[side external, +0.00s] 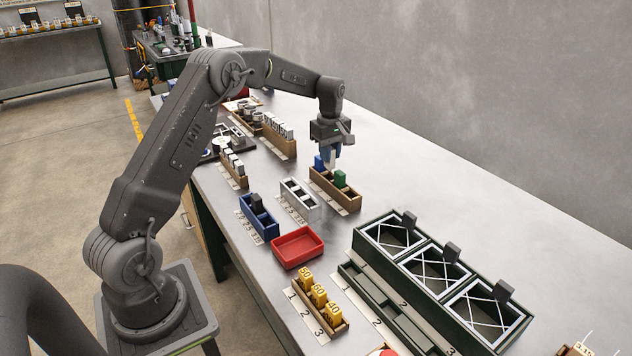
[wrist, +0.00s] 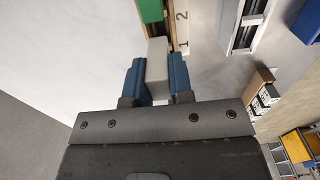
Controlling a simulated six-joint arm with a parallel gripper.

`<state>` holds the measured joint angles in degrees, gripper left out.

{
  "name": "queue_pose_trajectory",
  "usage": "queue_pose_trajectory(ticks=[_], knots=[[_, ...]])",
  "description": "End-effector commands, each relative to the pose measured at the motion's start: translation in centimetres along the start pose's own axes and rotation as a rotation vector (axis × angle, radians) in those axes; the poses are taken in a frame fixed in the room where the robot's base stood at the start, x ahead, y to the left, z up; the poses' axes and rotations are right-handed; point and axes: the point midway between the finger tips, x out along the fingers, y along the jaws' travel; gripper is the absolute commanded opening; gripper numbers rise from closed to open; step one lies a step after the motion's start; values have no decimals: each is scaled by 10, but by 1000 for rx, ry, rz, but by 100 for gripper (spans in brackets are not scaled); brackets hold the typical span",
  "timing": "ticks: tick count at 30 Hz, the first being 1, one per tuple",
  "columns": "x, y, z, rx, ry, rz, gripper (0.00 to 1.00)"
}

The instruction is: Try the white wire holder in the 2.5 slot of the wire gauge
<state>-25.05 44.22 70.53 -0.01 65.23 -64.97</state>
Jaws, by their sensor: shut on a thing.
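My gripper (side external: 328,160) is shut on the pale white wire holder (wrist: 158,68). In the wrist view the holder sits between the blue fingers, its far end sticking out past them. The gripper is over the back end of a wooden rack (side external: 349,203), near the label 1. I cannot tell whether the holder is clear of the rack. A green holder (side external: 340,179) stands in the rack beside the gripper; it also shows in the wrist view (wrist: 151,10). A white slotted block (side external: 300,199), possibly the wire gauge, stands left of the rack; its labels are too small to read surely.
A blue slotted box (side external: 259,222) holding a dark piece and a red tray (side external: 297,248) are nearer the front edge. A green frame with three crossed bays (side external: 443,272) is at the right. Yellow numbered blocks (side external: 319,296) stand in front. The bench along the wall is clear.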

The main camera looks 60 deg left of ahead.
Motion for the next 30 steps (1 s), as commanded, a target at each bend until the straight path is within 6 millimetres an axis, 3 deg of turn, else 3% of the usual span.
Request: queue_pose_trajectory(ticks=[5,15,19,30], knots=[[-7,-11,1,-1,1,1,0],[-34,-82,15,-1,0,0,0],[-38,-102,21,-1,0,1,0],[-23,-111,24,0,-1,-3,0]])
